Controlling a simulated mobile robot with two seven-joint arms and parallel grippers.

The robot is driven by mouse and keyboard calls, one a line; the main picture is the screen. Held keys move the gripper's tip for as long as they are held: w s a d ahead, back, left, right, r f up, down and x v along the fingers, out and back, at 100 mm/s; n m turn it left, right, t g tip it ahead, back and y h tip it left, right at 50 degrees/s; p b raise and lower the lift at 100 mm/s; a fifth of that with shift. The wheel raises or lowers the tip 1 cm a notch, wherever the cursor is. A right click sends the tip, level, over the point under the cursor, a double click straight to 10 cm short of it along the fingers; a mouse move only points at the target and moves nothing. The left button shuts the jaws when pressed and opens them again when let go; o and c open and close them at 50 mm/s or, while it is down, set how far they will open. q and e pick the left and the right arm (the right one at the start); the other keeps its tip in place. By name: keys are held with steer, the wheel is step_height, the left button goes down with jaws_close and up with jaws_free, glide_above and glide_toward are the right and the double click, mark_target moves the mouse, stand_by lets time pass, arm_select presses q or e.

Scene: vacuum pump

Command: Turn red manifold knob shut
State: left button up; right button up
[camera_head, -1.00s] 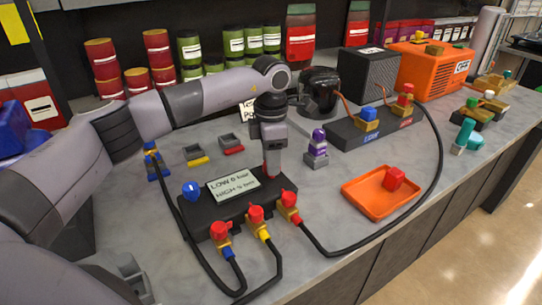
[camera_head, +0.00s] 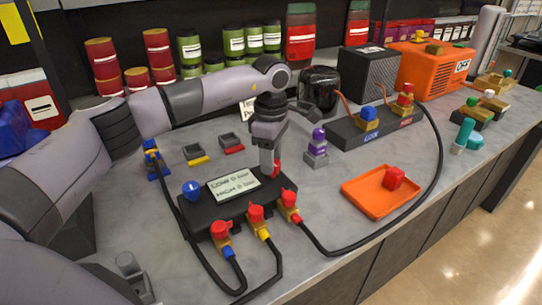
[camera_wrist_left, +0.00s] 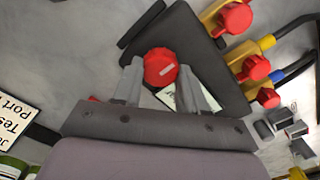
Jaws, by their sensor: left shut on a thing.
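The dark manifold (camera_head: 205,212) with a gauge screen (camera_head: 232,184) lies on the grey bench. Its red knob (camera_head: 277,169) stands at the right end, partly hidden by my left gripper (camera_head: 270,168). My left gripper points down and is shut on the red knob. In the left wrist view, the knob's red top (camera_wrist_left: 160,67), with a pale mark, sits between the two grey fingers of the gripper (camera_wrist_left: 160,84). The blue knob (camera_head: 191,190) is at the manifold's left end. My right gripper is not in view.
Red-handled hose valves (camera_head: 256,214) with black hoses line the manifold's front edge. An orange tray (camera_head: 365,204) with a red block stands at right. A purple-topped piece (camera_head: 318,145) stands behind. Bare bench lies between manifold and tray.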

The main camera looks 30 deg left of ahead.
arm_select(q)
steer(key=shift+r, duration=0.1)
steer(key=o, duration=1.1)
steer(key=shift+c, duration=0.2)
steer(key=shift+r+b, duration=0.3)
steer(key=shift+r, duration=3.3)
